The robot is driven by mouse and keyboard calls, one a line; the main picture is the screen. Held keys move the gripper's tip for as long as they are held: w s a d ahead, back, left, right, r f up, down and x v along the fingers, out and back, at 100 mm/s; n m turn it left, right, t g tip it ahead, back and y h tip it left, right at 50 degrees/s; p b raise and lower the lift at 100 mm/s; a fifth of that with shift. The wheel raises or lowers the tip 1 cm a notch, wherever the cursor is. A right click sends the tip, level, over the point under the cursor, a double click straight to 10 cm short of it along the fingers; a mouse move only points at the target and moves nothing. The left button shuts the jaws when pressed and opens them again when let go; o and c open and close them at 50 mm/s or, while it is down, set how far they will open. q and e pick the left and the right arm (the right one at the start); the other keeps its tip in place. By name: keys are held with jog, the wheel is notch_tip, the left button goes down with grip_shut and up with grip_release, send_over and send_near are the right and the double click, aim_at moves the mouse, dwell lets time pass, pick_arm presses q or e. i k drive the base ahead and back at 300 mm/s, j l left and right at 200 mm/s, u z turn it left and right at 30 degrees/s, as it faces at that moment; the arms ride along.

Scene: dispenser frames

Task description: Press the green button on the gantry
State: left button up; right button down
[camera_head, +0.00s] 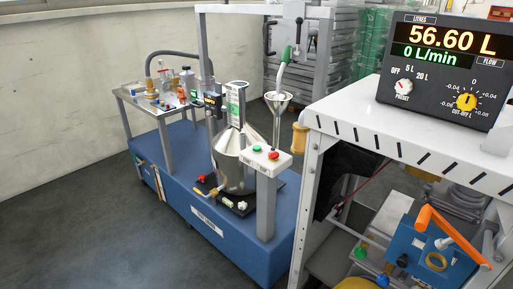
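The green button (257,148) sits on top of a small white control box (265,159) in the middle of the view. A red button (273,155) is beside it on the right. The box is carried by a grey post (266,208) standing on the blue base. The grey gantry frame (262,9) rises behind it. Neither of my grippers shows in this view, and nothing touches the green button.
A metal cone (229,148) stands left of the box, and a funnel (278,100) behind it. A white-topped bench (372,124) with a litre display (445,53) stands close on the right. The blue base (243,251) fills the middle. Bare floor (75,218) lies at the left.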

aim_at(256, 149)
jog(key=z, duration=0.15)
jog(key=i+j+z, duration=0.2)
jog(key=z, duration=0.2)
jog(key=i+j+z, duration=0.15)
jog(key=j+z, duration=0.2)
jog(key=i+j+z, duration=0.1)
jog(key=j+z, duration=0.3)
jog(key=i+j, duration=0.1)
jog(key=j, duration=0.45)
jog(key=i+j+z, duration=0.1)
jog(key=j, duration=0.5)
jog(key=i+j, duration=0.15)
jog(key=j, duration=0.45)
jog(key=i+j+z, duration=0.1)
jog(key=j, duration=0.45)
jog(key=i+j, duration=0.1)
jog(key=j, duration=0.5)
jog(key=z, duration=0.05)
